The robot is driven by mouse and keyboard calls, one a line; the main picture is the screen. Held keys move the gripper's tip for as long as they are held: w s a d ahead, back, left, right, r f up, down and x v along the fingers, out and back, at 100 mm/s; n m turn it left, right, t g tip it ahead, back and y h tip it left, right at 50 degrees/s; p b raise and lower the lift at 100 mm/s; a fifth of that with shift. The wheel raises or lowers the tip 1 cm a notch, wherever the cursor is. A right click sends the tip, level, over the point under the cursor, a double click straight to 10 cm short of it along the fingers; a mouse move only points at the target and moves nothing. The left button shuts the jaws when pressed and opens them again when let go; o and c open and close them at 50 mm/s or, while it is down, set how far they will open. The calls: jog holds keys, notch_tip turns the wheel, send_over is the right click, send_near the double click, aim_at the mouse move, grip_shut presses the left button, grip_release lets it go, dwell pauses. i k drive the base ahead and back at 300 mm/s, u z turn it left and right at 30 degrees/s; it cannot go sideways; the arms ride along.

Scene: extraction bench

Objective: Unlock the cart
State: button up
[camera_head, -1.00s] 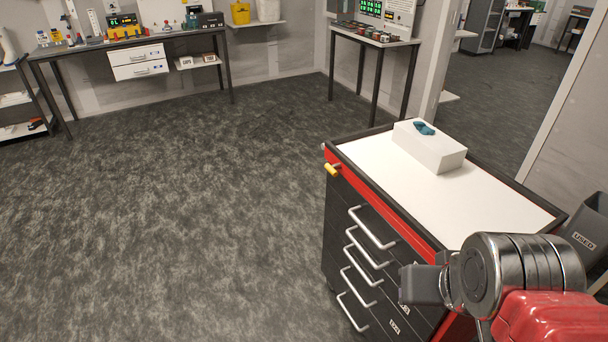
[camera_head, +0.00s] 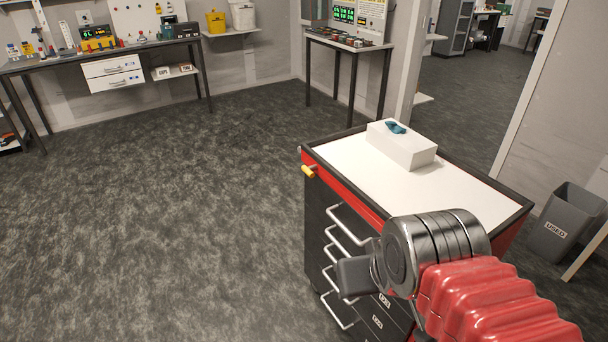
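The cart (camera_head: 464,197) is a black and red drawer cabinet with a white top, standing right of centre. Several silver drawer handles (camera_head: 346,236) run down its front. A small yellow knob or key-like piece (camera_head: 308,171) sticks out near the top left front corner. My gripper (camera_head: 352,277) is in front of the cart's lower front, apart from the yellow piece and below and to the right of it in the picture. Its fingers look like one dark block from this angle, so I cannot tell its opening. My wrist hides part of the drawers.
A white box with teal gloves (camera_head: 397,129) sits on the cart top. A grey bin marked USED (camera_head: 568,226) stands at the right. A workbench (camera_head: 140,42) is at the back left and a console table (camera_head: 350,41) at the back. The floor left of the cart is clear.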

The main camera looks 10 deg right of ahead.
aim_at(308, 170)
jog(key=u, duration=0.05)
jog(key=k, duration=0.65)
jog(key=u, duration=0.1)
jog(key=i, duration=0.5)
jog(key=u, duration=0.5)
jog(key=i, duration=1.15)
jog(key=u, duration=0.3)
